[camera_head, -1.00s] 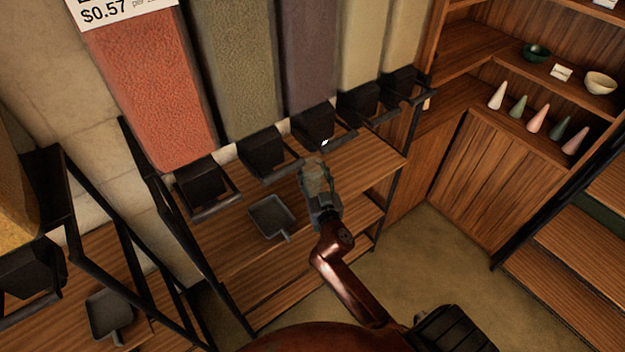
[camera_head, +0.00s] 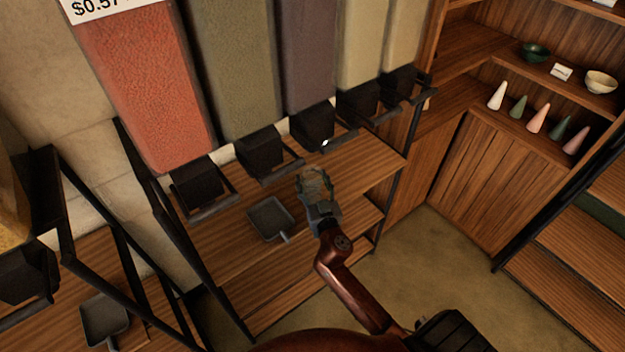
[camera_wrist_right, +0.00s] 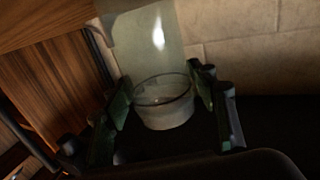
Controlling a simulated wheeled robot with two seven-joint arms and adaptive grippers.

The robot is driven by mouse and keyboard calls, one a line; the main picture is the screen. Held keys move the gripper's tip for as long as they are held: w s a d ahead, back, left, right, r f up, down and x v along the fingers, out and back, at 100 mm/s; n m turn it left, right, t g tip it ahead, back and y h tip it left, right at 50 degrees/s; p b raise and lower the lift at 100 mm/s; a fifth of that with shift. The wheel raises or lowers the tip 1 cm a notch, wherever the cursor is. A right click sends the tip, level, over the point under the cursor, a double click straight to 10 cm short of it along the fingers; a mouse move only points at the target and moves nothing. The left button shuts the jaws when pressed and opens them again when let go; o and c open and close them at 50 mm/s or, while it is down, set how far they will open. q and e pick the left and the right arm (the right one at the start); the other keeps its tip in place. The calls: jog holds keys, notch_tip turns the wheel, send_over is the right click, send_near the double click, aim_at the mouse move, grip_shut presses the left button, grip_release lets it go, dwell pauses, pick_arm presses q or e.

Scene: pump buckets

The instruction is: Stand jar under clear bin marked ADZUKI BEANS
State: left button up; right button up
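My right gripper (camera_head: 314,192) is shut on a small clear glass jar (camera_head: 311,180) in the head view. The round jar (camera_wrist_right: 165,108) sits between both fingers in the right wrist view, its open rim showing. The jar is in front of and below the black spout of the dark purple bin (camera_head: 307,50), over the wooden shelf. Other tall clear bins hold orange-red (camera_head: 145,85), grey-green (camera_head: 238,65) and beige (camera_head: 362,40) contents. My left gripper is out of view.
Black spouts with bar handles line the bin bottoms. A dark scoop (camera_head: 270,218) lies on the wooden shelf (camera_head: 225,232), left of the jar. Another scoop (camera_head: 104,318) lies on the left rack. Wooden cabinets (camera_head: 485,185) stand right, beyond open floor.

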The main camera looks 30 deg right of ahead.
jog(key=shift+o, duration=1.1)
jog(key=shift+r, duration=0.1)
jog(key=shift+r, duration=0.1)
jog(key=v, duration=1.2)
